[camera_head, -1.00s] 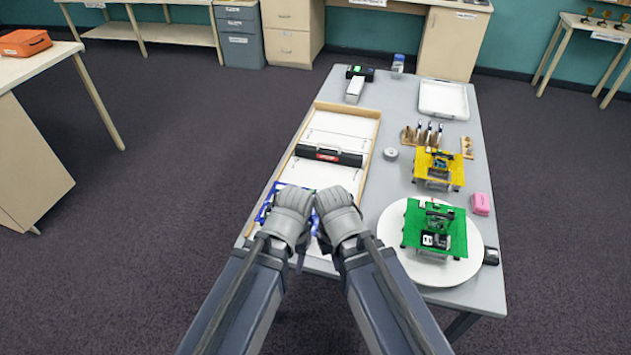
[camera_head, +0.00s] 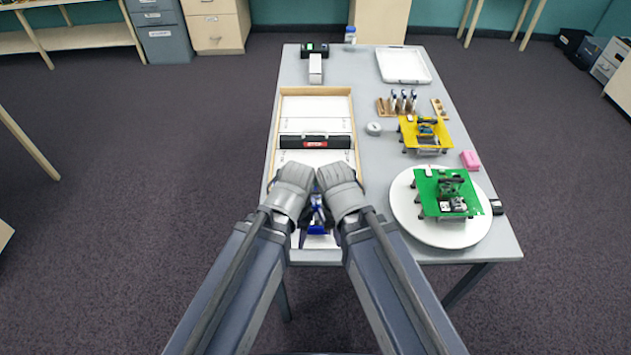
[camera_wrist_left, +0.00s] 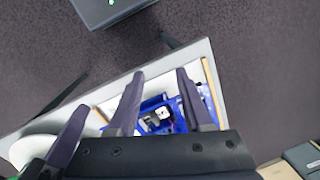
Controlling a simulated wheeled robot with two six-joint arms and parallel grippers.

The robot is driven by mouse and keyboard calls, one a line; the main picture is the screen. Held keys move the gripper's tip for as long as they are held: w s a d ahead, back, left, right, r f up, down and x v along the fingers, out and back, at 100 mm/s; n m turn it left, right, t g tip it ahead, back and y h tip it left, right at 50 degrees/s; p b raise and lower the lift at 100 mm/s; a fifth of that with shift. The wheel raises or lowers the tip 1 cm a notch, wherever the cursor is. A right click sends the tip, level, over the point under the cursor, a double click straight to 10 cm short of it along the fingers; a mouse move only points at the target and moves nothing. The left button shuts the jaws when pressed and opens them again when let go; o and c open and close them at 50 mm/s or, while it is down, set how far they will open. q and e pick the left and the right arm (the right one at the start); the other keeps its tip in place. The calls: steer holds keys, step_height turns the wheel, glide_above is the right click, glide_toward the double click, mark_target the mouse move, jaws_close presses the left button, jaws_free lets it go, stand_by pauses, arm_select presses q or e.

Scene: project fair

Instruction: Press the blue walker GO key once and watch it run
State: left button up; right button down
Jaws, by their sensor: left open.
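The blue walker (camera_head: 317,228) is at the near end of the wooden-framed track (camera_head: 356,125), mostly hidden behind my two grippers in the head view. In the left wrist view the blue walker (camera_wrist_left: 180,126) shows a white part and dark parts on top; I cannot make out its GO key. My left gripper (camera_head: 303,218) is open and points down by the walker's left side, with dark fingers in the left wrist view. My right gripper (camera_head: 333,216) is close beside it on the right; its fingers are mostly hidden. I cannot tell whether either touches the walker.
A black bar with a red label (camera_head: 315,142) lies across the track. To the right, a green walker (camera_head: 430,190) stands on a white round plate (camera_head: 408,225), with a yellow walker (camera_head: 410,132) behind it. A white tray (camera_head: 405,66) is at the back.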

arm_select(q)
steer(key=shift+o, duration=0.6)
steer(key=o, duration=0.5)
step_height(320, 180, down, 2)
steer(key=shift+f+b, duration=0.1)
steer(key=shift+b, duration=1)
arm_select(e)
step_height(320, 180, up, 3)
steer(key=m+t+y+b, duration=0.2)
steer(key=m+t+y, duration=0.4)
steer(key=t+y, duration=0.15)
glide_above(316, 182)
steer(key=s, duration=0.1)
arm_select(q)
steer(key=shift+f, duration=0.7)
arm_select(e)
steer(key=shift+d+h, duration=0.25)
steer(key=shift+h, duration=0.2)
arm_select(q)
steer(key=shift+f, duration=0.15)
arm_select(e)
steer(key=shift+f, duration=0.2)
arm_select(q)
step_height(316, 182, down, 9)
steer(key=b, duration=0.8)
steer(key=shift+r, duration=0.2)
arm_select(e)
step_height(316, 182, down, 9)
steer(key=shift+r, duration=0.2)
steer(key=shift+s, duration=0.1)
